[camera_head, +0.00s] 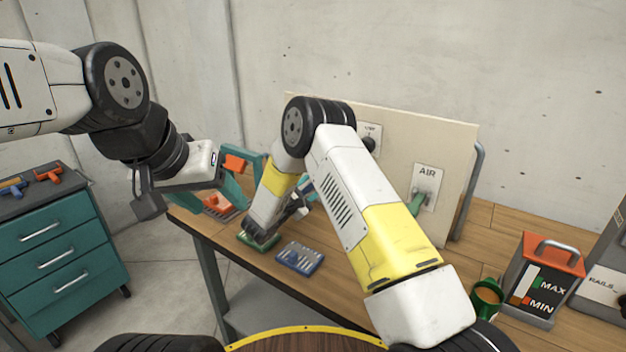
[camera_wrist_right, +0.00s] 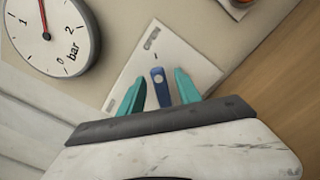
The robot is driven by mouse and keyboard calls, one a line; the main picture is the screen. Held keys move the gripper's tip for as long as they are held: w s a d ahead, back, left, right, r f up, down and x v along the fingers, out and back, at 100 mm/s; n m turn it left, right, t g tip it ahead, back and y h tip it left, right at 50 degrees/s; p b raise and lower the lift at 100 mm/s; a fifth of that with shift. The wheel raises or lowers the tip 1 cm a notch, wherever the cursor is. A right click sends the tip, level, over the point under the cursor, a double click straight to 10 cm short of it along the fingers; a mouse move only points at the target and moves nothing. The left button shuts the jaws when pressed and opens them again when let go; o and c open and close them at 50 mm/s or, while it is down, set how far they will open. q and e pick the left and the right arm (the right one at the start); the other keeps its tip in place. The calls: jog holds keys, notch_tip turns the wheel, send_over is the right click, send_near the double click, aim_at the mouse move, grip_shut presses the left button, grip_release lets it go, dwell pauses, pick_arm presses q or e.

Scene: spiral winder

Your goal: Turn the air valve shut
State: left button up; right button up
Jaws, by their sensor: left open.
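The AIR valve shows in the head view as a green handle (camera_head: 417,204) on a white plate marked AIR (camera_head: 427,176), on the upright beige panel (camera_head: 455,150). In the right wrist view, the teal fingers of my right gripper (camera_wrist_right: 158,88) stand open on either side of a blue handle (camera_wrist_right: 157,76) on a white plate (camera_wrist_right: 185,52). Small gaps show beside the handle, and that plate's label is hard to read. In the head view my own arm hides this handle. My left gripper (camera_head: 243,178) is open at the bench's left end, away from the panel.
A pressure gauge (camera_wrist_right: 46,32) sits beside the blue handle's plate. The wooden bench (camera_head: 345,285) holds a blue tray (camera_head: 300,258), a green mug (camera_head: 486,297) and a MAX/MIN box (camera_head: 540,280). A teal drawer cabinet (camera_head: 60,250) stands at left.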

jog(key=shift+w+d, duration=0.35)
jog(key=shift+w, duration=0.1)
jog(key=shift+c, duration=0.2)
grip_shut()
dwell(1.0)
